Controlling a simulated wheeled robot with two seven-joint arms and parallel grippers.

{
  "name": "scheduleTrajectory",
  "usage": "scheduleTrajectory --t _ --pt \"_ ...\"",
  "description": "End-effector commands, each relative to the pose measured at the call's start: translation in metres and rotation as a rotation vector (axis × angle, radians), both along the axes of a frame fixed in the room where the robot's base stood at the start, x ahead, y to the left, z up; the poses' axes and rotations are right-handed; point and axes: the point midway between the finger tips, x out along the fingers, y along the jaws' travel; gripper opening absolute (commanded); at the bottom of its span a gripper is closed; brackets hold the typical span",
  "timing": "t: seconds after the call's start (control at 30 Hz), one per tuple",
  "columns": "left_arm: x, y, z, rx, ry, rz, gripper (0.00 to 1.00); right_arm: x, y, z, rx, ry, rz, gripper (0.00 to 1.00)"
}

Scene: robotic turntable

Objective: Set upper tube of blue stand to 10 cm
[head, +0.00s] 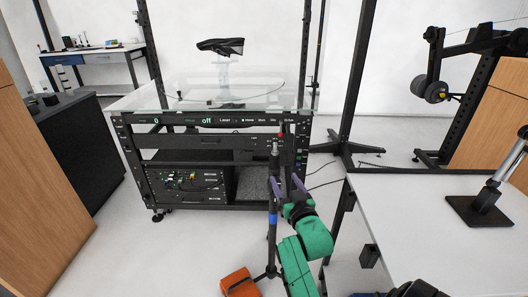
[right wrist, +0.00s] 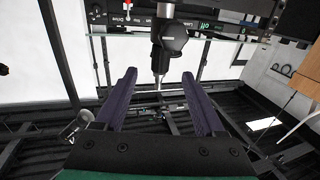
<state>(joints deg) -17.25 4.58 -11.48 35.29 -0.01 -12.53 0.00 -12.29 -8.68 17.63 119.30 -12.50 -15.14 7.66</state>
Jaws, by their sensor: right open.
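The blue stand (head: 272,217) is a slim upright pole with a blue band on a dark tripod foot, standing on the floor in front of the rack. Its upper tube (head: 275,160) is thin and dark with a pale tip. My right gripper (head: 284,182) is open, its purple fingers at the height of the upper tube. In the right wrist view, the stand's tip and black knob (right wrist: 172,39) show upside down, between and beyond my open fingers (right wrist: 160,80). I see no contact. My left gripper is not in view.
A black rack (head: 190,143) with a glass top (head: 130,103) stands behind the stand; its display reads "0" and "off". An orange box (head: 239,283) lies near the stand's foot. A white table (head: 430,215) is at right.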

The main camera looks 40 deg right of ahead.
Motion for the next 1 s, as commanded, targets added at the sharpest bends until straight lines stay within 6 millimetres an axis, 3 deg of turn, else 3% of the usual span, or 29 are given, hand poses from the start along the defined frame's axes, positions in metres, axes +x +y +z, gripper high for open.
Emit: scheduleTrajectory --t 0.5,0.63,0.87,1.0 --pt "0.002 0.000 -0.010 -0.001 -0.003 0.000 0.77 0.114 -0.046 0.001 0.001 -0.003 0.002 0.71" --pt "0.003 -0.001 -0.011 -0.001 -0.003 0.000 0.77 0.125 -0.050 0.002 0.001 -0.004 0.002 0.71" --pt "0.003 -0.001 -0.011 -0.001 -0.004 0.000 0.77 0.126 -0.051 0.002 0.000 -0.002 0.002 0.71" --pt "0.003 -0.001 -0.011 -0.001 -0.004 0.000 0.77 0.126 -0.051 0.002 0.000 -0.002 0.002 0.22"
